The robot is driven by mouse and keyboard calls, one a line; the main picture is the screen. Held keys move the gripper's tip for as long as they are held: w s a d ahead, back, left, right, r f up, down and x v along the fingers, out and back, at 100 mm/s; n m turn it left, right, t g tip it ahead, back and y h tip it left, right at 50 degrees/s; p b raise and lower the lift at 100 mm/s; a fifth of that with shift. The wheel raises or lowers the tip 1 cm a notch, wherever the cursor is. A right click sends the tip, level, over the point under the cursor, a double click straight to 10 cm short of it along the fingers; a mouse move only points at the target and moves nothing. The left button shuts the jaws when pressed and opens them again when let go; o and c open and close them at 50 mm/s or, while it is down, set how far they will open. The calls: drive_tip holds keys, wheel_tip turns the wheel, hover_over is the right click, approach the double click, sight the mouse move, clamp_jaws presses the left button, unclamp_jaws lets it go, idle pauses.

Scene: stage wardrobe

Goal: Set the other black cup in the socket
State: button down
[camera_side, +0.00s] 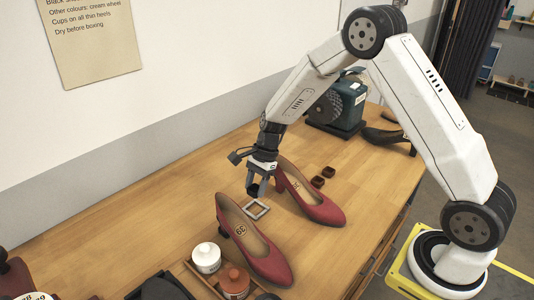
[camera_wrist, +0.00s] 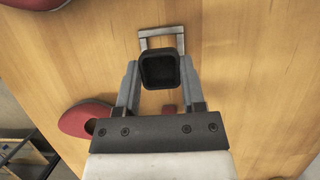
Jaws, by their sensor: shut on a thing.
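My gripper (camera_side: 260,181) points down over the wooden bench, shut on a small square black cup (camera_side: 253,190). In the wrist view the black cup (camera_wrist: 160,70) sits between the two fingers of my gripper (camera_wrist: 159,80). The socket, a square grey metal frame (camera_side: 259,210), lies on the bench just below and in front of the cup in the side view. In the wrist view the frame (camera_wrist: 161,31) shows beyond the cup, which hides its near part. The cup appears apart from the frame, above the bench. I cannot make out another black cup.
Red heeled shoes stand close on both sides of the socket, one behind right (camera_side: 318,205) and one in front (camera_side: 262,255). A white jar (camera_side: 206,259) and a brown jar (camera_side: 234,283) stand at the front. A green machine (camera_side: 345,105) stands behind.

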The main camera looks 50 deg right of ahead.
sight(253, 212)
drive_tip(key=shift+f, duration=2.55)
drive_tip(key=shift+f, duration=0.45)
idle(0.7)
drive_tip(key=shift+c, duration=0.5)
unclamp_jaws()
drive_tip(key=shift+r, duration=0.15)
drive_tip(key=shift+r, duration=3.35)
